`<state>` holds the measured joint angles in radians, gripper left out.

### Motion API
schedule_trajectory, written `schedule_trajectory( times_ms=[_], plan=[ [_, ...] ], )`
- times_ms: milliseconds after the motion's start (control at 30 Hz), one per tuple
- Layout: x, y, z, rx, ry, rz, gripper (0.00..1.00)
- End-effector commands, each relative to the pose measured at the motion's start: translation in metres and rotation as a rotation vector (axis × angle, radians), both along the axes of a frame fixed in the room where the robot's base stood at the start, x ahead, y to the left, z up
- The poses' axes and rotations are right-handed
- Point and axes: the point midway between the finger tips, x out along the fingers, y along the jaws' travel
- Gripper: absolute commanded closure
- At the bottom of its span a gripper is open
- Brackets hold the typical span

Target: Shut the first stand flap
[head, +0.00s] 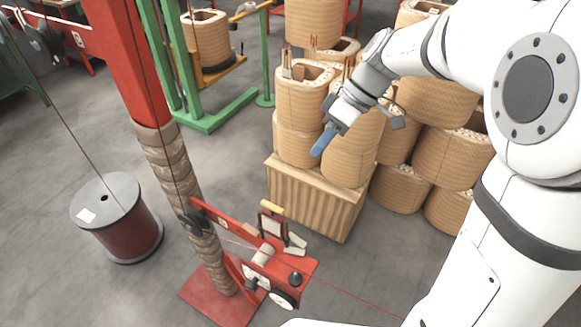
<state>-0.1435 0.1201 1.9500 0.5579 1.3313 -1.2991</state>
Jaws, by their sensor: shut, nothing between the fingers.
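The red stand (226,281) rises from a red base plate at the lower middle. Its post is wrapped in brown padding. A red arm with a wire guide reaches right from the post. On this arm a small dark-red flap-like frame (266,227) with a yellow top piece (272,208) stands up, tilted; it looks open, but I cannot be sure that it is the first stand flap. My gripper (322,142), with blue fingertips, is shut and empty. It is above and to the right of the flap, apart from it, in front of the stacked coils.
Stacked tan coils (433,155) fill the right, some on a wooden crate (300,199). A green frame (207,122) stands behind. Floor between is clear.

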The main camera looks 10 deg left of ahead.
Motion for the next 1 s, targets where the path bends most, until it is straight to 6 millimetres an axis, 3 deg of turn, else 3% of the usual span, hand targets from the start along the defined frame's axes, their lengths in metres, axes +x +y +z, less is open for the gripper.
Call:
schedule_trajectory(
  times_ms=[267,633,800,1000],
  plan=[
    [-0.003,0.017,-0.019,0.029,-0.002,0.042,1.00],
    [-0.025,0.055,-0.083,0.026,-0.001,0.040,1.00],
    [-0.048,0.064,-0.084,0.026,-0.005,0.038,1.00],
    [-0.059,0.068,-0.088,0.026,-0.005,0.036,1.00]
  ],
)
